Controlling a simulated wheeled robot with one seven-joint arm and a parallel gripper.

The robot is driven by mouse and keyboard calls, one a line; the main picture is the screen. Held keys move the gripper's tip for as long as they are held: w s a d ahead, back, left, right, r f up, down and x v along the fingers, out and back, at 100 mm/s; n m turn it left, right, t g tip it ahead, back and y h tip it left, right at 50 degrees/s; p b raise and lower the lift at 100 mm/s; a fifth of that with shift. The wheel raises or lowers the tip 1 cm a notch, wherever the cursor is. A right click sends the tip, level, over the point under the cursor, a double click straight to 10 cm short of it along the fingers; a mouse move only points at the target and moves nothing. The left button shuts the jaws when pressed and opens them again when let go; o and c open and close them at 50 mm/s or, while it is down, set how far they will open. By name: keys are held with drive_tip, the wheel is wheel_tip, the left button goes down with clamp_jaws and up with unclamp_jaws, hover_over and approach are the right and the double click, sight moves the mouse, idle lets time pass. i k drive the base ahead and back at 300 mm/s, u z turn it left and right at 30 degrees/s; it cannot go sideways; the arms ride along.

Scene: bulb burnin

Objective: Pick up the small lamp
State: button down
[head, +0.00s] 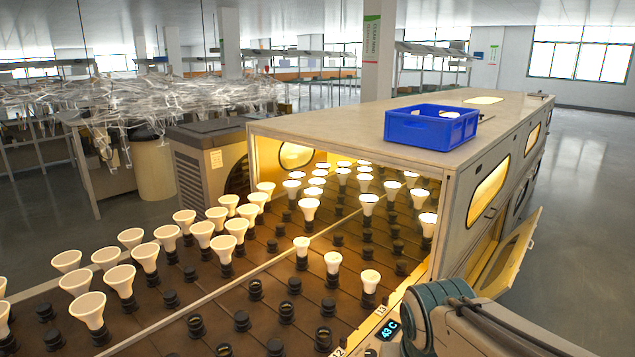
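Several lamps stand upright in black sockets on the brown board. Small white lamps stand near its right side: one small lamp (370,281) is nearest the right edge, a second small lamp (333,262) is left of it, and a third (301,246) is farther left. Larger cone-shaped lamps (89,310) fill the left side. More lamps glow inside the chamber (368,203). Which lamp the task means cannot be told from size alone. Part of my arm (455,315) shows at the bottom right; my gripper is outside the picture.
Empty black sockets (241,320) fill the front of the board (280,275). A display (388,329) reads 43 C beside the right edge. Floor at right is clear.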

sight(300, 244)
drive_tip(key=z, duration=1.2)
drive_tip(key=i, duration=1.5)
drive_tip(key=u, duration=2.8)
